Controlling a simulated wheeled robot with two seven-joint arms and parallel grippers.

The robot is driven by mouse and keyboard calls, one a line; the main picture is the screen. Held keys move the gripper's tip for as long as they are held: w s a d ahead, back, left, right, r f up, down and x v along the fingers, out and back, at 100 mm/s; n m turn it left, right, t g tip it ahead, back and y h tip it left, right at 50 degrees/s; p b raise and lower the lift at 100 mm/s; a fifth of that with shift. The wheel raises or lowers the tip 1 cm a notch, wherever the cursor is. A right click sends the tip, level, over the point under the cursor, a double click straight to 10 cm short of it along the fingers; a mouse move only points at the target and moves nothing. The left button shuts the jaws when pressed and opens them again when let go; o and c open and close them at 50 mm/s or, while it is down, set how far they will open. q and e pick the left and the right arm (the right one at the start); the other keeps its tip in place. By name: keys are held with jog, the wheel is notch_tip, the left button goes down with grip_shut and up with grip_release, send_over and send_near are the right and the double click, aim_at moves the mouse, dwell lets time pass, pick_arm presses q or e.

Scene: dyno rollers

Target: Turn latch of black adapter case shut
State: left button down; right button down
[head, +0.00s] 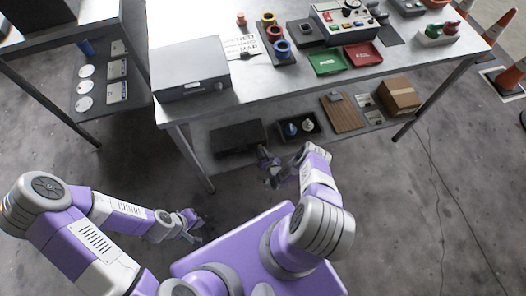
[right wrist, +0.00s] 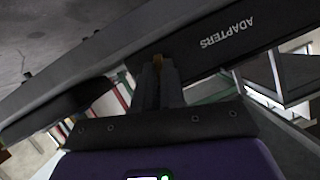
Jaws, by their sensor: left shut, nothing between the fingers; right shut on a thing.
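The black adapter case (head: 238,138) lies on the lower shelf under the bench. In the right wrist view its dark front (right wrist: 222,34) with the word ADAPTERS crosses the picture at a slant. My right gripper (head: 263,151) is at the case's front right. In the right wrist view my right gripper's fingertips (right wrist: 158,66) are shut on a small brass-coloured latch (right wrist: 158,59), mostly hidden between the fingers. I cannot tell the latch's angle. My left gripper (head: 194,222) is shut and empty, low over the floor and away from the case.
An open black tray (head: 314,135) with a blue and a white item sits right of the case. The bench top (head: 205,112) overhangs the shelf, and a bench leg (head: 190,158) stands left of the case.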

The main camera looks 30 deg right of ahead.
jog(key=shift+a+n+h, duration=0.15)
jog(key=shift+n+h, duration=0.55)
jog(key=shift+n, duration=0.4)
jog(key=c, duration=1.2)
grip_release()
jog(key=p+v, duration=0.4)
jog(key=v, duration=0.3)
jog(key=shift+s+a+r, duration=0.1)
jog(key=shift+s+r, duration=0.1)
